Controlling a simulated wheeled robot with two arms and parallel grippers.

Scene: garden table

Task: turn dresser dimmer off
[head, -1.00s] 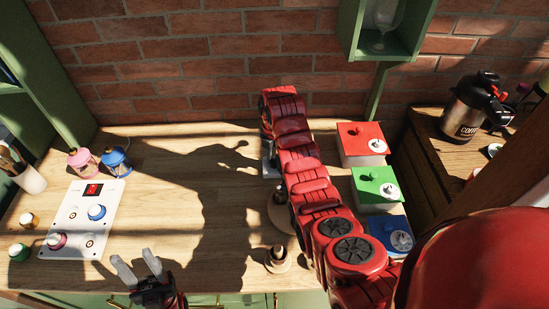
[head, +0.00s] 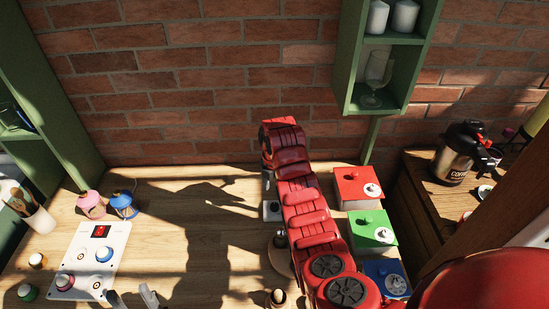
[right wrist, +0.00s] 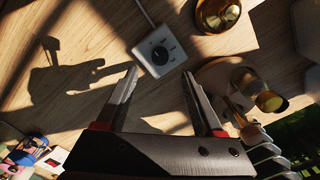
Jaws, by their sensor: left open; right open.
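The dimmer (right wrist: 158,52) is a small white square box with a round black knob and a cable from its far side. It lies on the wooden table just beyond my right fingertips in the right wrist view. In the head view only the left part of the dimmer (head: 270,212) shows beside my red right arm. My right gripper (right wrist: 160,75) is open and empty, its fingers apart and pointing toward the box; it is hidden by the arm in the head view. My left gripper (head: 132,298) is open at the bottom edge, only its fingertips showing.
Red (head: 352,190), green (head: 369,229) and blue boxes stand right of my arm. The table's middle is bare.

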